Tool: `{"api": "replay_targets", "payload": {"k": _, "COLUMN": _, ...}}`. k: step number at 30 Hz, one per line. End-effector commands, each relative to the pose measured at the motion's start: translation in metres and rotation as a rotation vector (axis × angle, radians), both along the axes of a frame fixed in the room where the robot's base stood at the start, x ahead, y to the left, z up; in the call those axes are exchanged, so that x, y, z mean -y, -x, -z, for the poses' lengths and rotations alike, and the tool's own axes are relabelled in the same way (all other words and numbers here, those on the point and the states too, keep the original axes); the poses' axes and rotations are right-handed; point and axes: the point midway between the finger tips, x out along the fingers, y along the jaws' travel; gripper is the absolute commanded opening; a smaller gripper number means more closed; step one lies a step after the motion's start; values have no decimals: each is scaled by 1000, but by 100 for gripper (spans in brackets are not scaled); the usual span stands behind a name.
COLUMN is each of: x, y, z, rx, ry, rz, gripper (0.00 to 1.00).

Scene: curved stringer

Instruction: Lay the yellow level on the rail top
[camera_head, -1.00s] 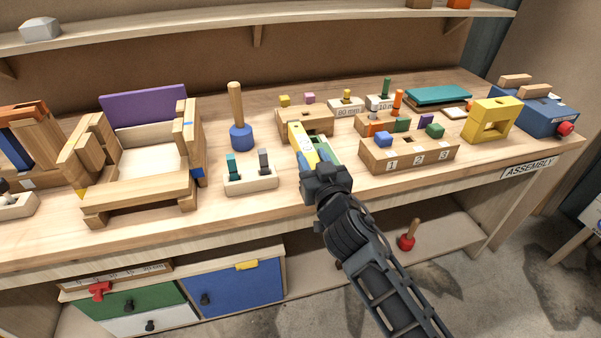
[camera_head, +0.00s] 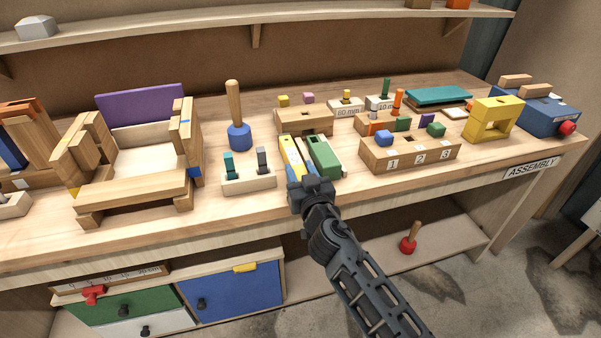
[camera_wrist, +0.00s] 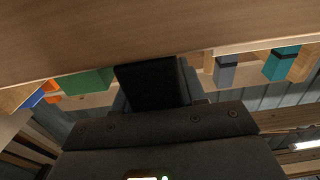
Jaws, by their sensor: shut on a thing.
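The yellow level (camera_head: 290,156) is a long narrow bar with pale marks along it, over the middle of the bench in the head view. My gripper (camera_head: 309,185) is shut on its near end, as far as the head view shows. Blue shows beside the level's near end, and I cannot tell what it belongs to. In the wrist view a dark part of my gripper (camera_wrist: 153,86) shows, but the level does not. A wooden frame (camera_head: 135,189) with raised side rails and a purple back panel stands at the left. I cannot tell for certain which part is the rail top.
A green block (camera_head: 323,153) lies close right of the level. A peg holder (camera_head: 249,183) with teal and grey pegs and a blue-based mallet (camera_head: 238,136) stand to the left. A numbered wooden block (camera_head: 408,154) stands to the right. Bare bench lies along the front edge.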

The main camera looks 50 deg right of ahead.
Motion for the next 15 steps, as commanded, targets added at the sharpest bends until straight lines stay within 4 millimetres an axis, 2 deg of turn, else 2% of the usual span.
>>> {"api": "replay_targets", "payload": {"k": 1, "x": 0, "y": 0, "z": 2, "rx": 1, "ry": 1, "rz": 0, "gripper": 2}}
{"api": "replay_targets", "payload": {"k": 2, "x": 0, "y": 0, "z": 3, "rx": 1, "ry": -1, "rz": 0, "gripper": 41}}
{"api": "replay_targets", "payload": {"k": 9, "x": 0, "y": 0, "z": 1, "rx": 0, "ry": 0, "rz": 0, "gripper": 64}}
{"api": "replay_targets", "payload": {"k": 15, "x": 0, "y": 0, "z": 1, "rx": 0, "ry": 0, "rz": 0, "gripper": 66}}
